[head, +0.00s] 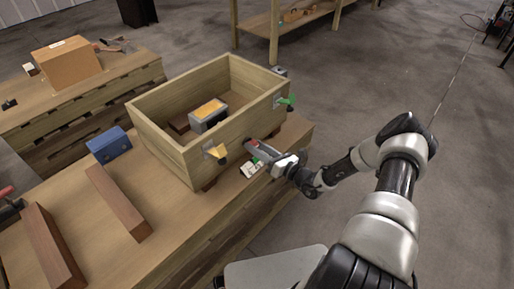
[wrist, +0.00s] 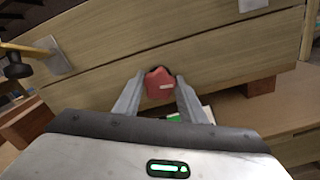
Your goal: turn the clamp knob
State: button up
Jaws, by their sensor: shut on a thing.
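A red knob (wrist: 159,85) with a pale mark shows in the wrist view, in front of the side of a wooden box (head: 160,139). My gripper (wrist: 157,79) has its two grey fingers on either side of the knob and is shut on it. In the head view my gripper (head: 254,145) reaches the box's near side from the right, low on the wall, and a bit of the red knob (head: 254,142) shows at the fingertips. How the knob is mounted is hidden.
A yellow handle (head: 217,152) and a green handle (head: 287,101) stick out from the box wall. A grey block with a yellow top (head: 209,113) is inside the box. A blue box (head: 109,145) and wooden bars (head: 117,201) lie on the workbench. Open floor lies right.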

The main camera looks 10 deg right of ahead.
dwell(0.3)
jog(key=o, duration=1.1)
jog(key=shift+c, duration=0.2)
jog(key=shift+d, duration=0.1)
jog(key=p+v, duration=0.2)
jog(key=v, duration=1.5)
jog(key=shift+s, duration=0.2)
